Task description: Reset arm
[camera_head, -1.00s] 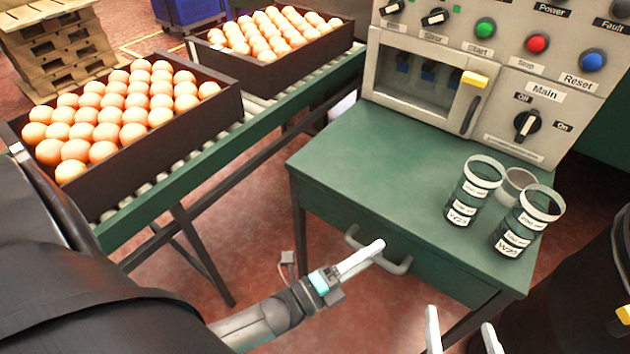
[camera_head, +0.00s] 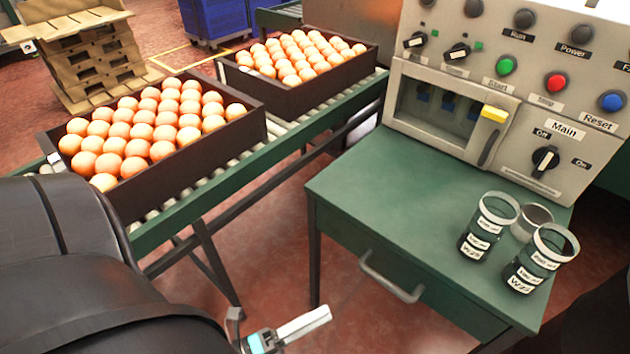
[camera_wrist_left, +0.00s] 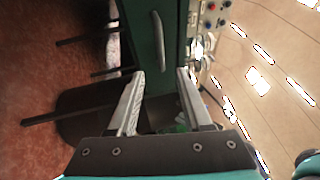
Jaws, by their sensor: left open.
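My left gripper (camera_head: 303,325) is low in the head view, to the left of and below the drawer handle (camera_head: 391,277) of the green table. It is apart from the handle and empty. In the left wrist view the two fingers of my left gripper (camera_wrist_left: 160,88) stand apart with nothing between them. The wrist view is turned on its side and shows the drawer front with its handle (camera_wrist_left: 157,38) beyond the fingertips. My right gripper does not show in the head view.
A green table (camera_head: 390,190) carries a control panel (camera_head: 500,75) and several cups, two of them labelled (camera_head: 487,228) (camera_head: 540,258).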

